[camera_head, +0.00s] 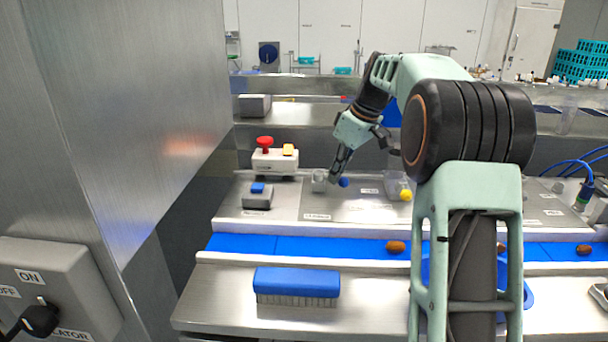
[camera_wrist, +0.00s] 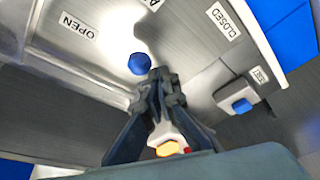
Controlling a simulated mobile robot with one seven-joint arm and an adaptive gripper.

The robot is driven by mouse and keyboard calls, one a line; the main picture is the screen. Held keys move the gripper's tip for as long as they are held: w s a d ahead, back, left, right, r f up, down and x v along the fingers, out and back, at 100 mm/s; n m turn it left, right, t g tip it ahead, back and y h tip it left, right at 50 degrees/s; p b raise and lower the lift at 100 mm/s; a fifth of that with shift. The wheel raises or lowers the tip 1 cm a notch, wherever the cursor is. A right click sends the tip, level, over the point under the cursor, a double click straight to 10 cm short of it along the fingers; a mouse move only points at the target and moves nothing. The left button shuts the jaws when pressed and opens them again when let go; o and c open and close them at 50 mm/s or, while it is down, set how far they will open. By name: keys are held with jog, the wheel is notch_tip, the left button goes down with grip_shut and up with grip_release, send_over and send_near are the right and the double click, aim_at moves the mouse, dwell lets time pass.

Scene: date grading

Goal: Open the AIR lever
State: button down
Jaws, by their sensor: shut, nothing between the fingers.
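The AIR lever shows as a round blue knob (camera_head: 343,182) on the steel panel, just right of my gripper's tips in the head view. In the wrist view the blue knob (camera_wrist: 138,64) lies just beyond and left of the fingertips, between the OPEN label (camera_wrist: 78,25) and the CLOSED label (camera_wrist: 226,21). A third label, partly cut off at the top edge, begins with A. My gripper (camera_head: 335,178) points down at the panel, shut and empty; its fingertips (camera_wrist: 160,76) are close to the knob. I cannot tell whether they touch it. The lever's stem is hidden.
A yellow knob (camera_head: 406,194) stands to the right on the panel. A box with a red mushroom button (camera_head: 265,143) and a grey box with a blue button (camera_head: 257,199) stand left. A blue belt (camera_head: 300,247) with dates and a blue brush (camera_head: 297,282) lie in front.

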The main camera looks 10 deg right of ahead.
jog(key=n, duration=0.1)
jog(key=d+n, duration=0.1)
jog(key=d+n+g, duration=0.1)
jog(key=shift+w+d+f+y, duration=0.2)
jog(key=shift+w+y, duration=0.1)
jog(key=shift+y, duration=0.1)
jog(key=shift+w+a+r+n+p, duration=0.15)
jog(key=shift+w+n+p, duration=0.15)
jog(key=shift+n, duration=0.5)
jog(key=shift+w+r, duration=0.15)
jog(key=shift+w, duration=0.15)
jog(key=shift+d+r, duration=0.35)
jog(key=shift+r, duration=0.2)
jog(key=v, duration=0.6)
jog(key=shift+s, duration=0.2)
jog(key=shift+s, duration=0.1)
